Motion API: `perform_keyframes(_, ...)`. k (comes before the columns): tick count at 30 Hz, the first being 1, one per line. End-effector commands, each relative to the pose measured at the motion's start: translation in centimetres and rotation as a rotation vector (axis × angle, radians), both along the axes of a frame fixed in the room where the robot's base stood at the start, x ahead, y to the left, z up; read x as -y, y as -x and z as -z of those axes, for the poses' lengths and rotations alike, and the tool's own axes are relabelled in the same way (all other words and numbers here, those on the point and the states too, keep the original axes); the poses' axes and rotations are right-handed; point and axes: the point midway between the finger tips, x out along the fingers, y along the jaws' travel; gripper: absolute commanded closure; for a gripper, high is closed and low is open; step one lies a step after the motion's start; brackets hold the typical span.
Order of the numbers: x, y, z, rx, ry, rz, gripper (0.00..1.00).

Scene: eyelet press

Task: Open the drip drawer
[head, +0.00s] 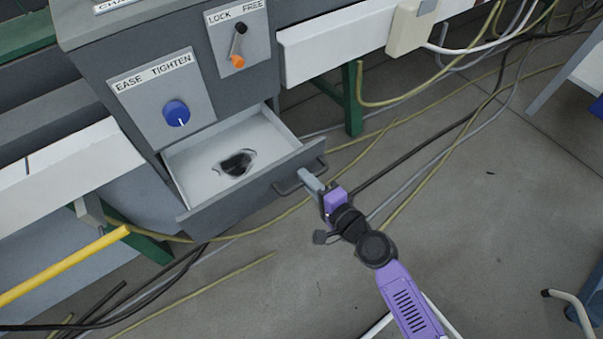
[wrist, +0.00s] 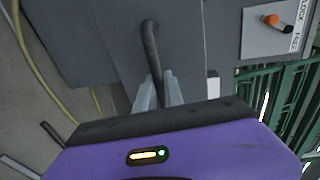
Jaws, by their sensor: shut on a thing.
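The drip drawer (head: 236,198) is a grey-fronted, pale-lined drawer at the bottom of the grey press, and it stands pulled well out. A dark puddle (head: 237,163) lies on its floor. Its dark bar handle (head: 289,187) is on the front face. My gripper (head: 309,181) is at the handle's right part, shut on it. In the wrist view the handle (wrist: 150,45) runs down between the two grey fingers (wrist: 158,92). The ends of the fingers are partly hidden by the handle in the head view.
Above the drawer are a blue knob (head: 176,113) marked EASE TIGHTEN and an orange-tipped lever (head: 238,50) marked LOCK FREE. Cables (head: 420,150) and a yellow bar (head: 65,265) are nearby. Grey floor (head: 480,220) is open to the right.

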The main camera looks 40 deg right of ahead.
Motion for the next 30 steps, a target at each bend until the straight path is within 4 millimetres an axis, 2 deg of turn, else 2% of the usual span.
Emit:
perform_keyframes(8, 0.0, 0.0, 0.0, -0.001, 0.0, 0.0, 1.0)
perform_keyframes(9, 0.0, 0.0, 0.0, -0.001, 0.0, 0.0, 0.84)
perform_keyframes(12, 0.0, 0.0, 0.0, -0.001, 0.0, 0.0, 0.66)
perform_keyframes(23, 0.0, 0.3, 0.0, -0.001, 0.0, 0.0, 0.66)
perform_keyframes(30, -0.1, 3.4, -0.4, -0.003, 0.001, -0.002, 0.66)
